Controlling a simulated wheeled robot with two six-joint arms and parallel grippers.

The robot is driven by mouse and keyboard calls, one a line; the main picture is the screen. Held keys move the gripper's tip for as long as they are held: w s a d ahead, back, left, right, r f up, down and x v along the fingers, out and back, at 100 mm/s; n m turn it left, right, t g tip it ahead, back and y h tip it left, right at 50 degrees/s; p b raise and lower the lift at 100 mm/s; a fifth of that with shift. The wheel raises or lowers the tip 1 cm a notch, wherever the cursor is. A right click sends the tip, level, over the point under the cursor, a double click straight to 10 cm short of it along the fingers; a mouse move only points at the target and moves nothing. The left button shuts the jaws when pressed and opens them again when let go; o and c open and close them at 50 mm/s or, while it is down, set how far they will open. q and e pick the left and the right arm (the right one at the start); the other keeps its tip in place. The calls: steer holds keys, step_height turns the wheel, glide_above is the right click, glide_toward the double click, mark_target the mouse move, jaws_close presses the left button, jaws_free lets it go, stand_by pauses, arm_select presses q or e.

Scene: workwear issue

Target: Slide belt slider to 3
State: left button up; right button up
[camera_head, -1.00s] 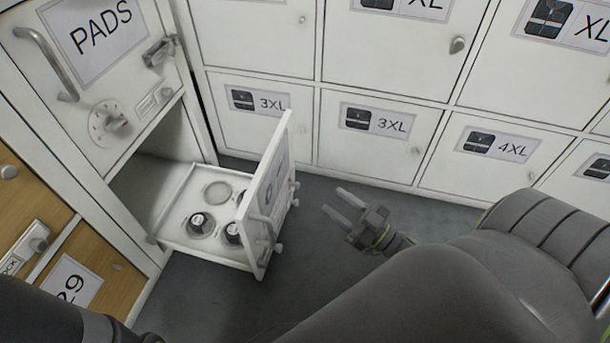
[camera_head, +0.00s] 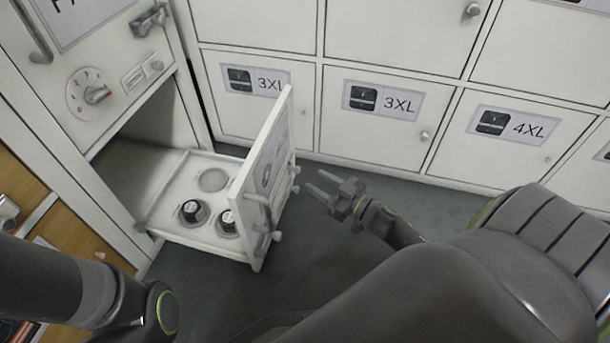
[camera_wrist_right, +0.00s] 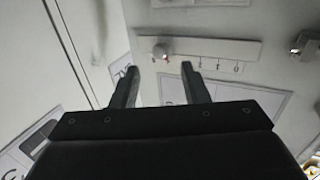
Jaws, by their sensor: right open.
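In the right wrist view a pale slider strip (camera_wrist_right: 220,49) runs across a white front, with small marks below it that are too small to read surely. A small knob (camera_wrist_right: 160,50) sits near its left end. I take this for the belt slider; its head-view position is unclear. My right gripper (camera_head: 318,184) is open and empty, its fingers pointing left at the drawer front (camera_head: 268,175). It is apart from the front, with a small gap. In the right wrist view its fingertips (camera_wrist_right: 160,70) appear just below the strip. My left gripper is out of view.
The open drawer (camera_head: 165,226) holds two dark round items (camera_head: 192,211) in recesses; another recess is empty. A cabinet with a dial (camera_head: 92,95) stands left. Labelled 3XL and 4XL lockers (camera_head: 400,140) line the back. Grey floor (camera_head: 330,255) is free below the gripper.

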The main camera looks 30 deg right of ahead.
mark_target(299, 171)
steer(key=b+x, duration=0.1)
steer(key=x, duration=0.4)
steer(key=shift+w+a, duration=0.1)
steer(key=shift+w, duration=0.05)
jaws_close()
